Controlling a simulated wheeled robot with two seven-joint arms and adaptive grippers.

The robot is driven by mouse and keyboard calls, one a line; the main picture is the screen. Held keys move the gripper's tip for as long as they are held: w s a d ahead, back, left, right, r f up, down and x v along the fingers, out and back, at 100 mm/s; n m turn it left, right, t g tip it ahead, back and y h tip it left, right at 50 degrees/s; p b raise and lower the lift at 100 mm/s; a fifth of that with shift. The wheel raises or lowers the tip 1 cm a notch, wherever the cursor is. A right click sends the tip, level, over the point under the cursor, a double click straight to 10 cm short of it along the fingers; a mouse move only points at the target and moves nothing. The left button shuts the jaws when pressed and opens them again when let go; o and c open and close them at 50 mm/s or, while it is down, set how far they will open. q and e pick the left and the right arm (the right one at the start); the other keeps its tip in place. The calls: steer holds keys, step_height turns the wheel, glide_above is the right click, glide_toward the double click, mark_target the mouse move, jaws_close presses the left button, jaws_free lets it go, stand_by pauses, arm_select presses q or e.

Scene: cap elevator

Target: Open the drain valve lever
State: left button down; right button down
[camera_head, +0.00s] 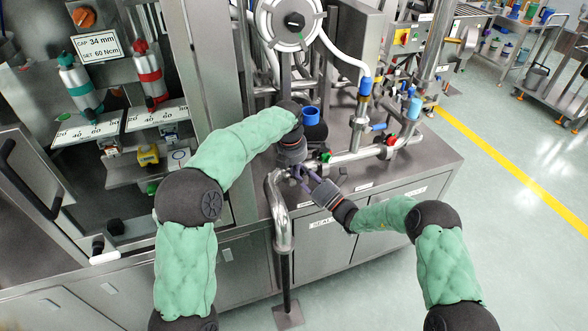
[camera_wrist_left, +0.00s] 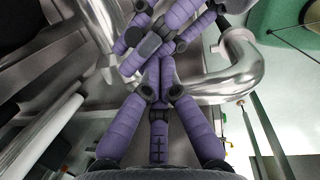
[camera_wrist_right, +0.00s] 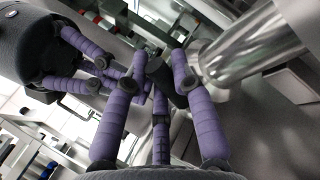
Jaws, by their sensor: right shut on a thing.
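Both of my grippers meet at the front edge of the steel bench, beside the bent drain pipe (camera_head: 280,212). My right gripper (camera_head: 314,186) comes from the right. In the right wrist view its fingers (camera_wrist_right: 160,72) are shut around a dark piece (camera_wrist_right: 172,84), apparently the drain valve lever, close to the shiny pipe (camera_wrist_right: 248,48). The fingers mostly hide it. My left gripper (camera_head: 297,172) is just above and left of the right one. In the left wrist view its fingertips (camera_wrist_left: 160,68) are drawn together, with the right gripper's fingers close beyond them.
A horizontal pipe with a green part (camera_head: 325,156) and a red part (camera_head: 390,140) runs behind the grippers. A blue-topped dark cylinder (camera_head: 311,117) and a blue-topped fitting (camera_head: 366,86) stand close behind. The floor (camera_head: 500,220) at the right is clear.

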steer(key=shift+f, duration=0.15)
arm_select(q)
steer(key=shift+w+d+f, duration=0.15)
steer(key=shift+d+f, duration=0.15)
steer(key=shift+d, duration=0.1)
arm_select(e)
steer(key=shift+s+a, duration=0.15)
steer(key=shift+a, duration=0.05)
